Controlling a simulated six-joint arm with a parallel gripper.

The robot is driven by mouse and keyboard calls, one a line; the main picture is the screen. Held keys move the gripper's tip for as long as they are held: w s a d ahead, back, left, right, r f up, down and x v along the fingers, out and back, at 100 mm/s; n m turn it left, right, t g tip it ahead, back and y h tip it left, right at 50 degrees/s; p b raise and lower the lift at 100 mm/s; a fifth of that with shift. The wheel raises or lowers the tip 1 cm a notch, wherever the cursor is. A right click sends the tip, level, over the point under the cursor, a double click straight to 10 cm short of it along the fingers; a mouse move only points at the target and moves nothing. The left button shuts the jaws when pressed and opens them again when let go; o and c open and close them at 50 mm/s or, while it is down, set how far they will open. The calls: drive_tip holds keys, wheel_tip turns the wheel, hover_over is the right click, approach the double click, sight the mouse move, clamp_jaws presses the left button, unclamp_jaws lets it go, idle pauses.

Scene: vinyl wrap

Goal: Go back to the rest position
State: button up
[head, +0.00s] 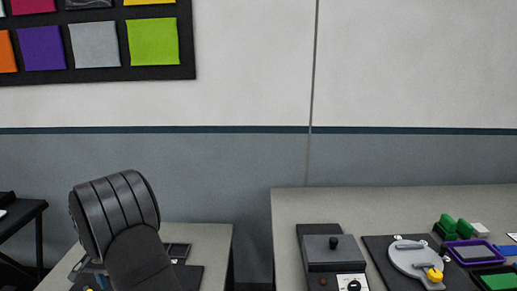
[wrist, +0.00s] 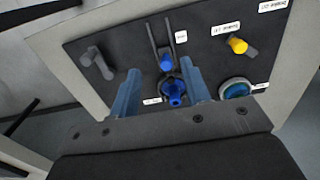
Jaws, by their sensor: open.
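My gripper (wrist: 160,68) shows in the wrist view as two blue fingers standing well apart, open, over a dark panel (wrist: 95,40). A blue knob (wrist: 174,91) on the panel shows between the fingers, nearer the right one. I cannot tell whether either finger touches it; nothing looks gripped. In the head view my black ribbed arm stands at the lower left over the left table, and the fingers are hidden or out of frame there.
The panel also carries a grey handle (wrist: 98,62), a yellow knob (wrist: 237,45) and a round blue part (wrist: 235,89). In the head view the right table (head: 300,205) holds a black press-like box (head: 332,254), a grey round fixture (head: 408,258) and trays. A gap separates the tables.

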wheel_tip(320, 180, up, 7)
wheel_tip(320, 180, down, 7)
drive_tip(key=w, duration=0.2)
drive_tip(key=shift+f, duration=0.2)
idle(1.4)
wheel_tip(320, 180, up, 7)
drive_tip(key=s, duration=0.2)
wheel_tip(320, 180, down, 13)
idle(0.4)
drive_tip(key=shift+r, duration=0.1)
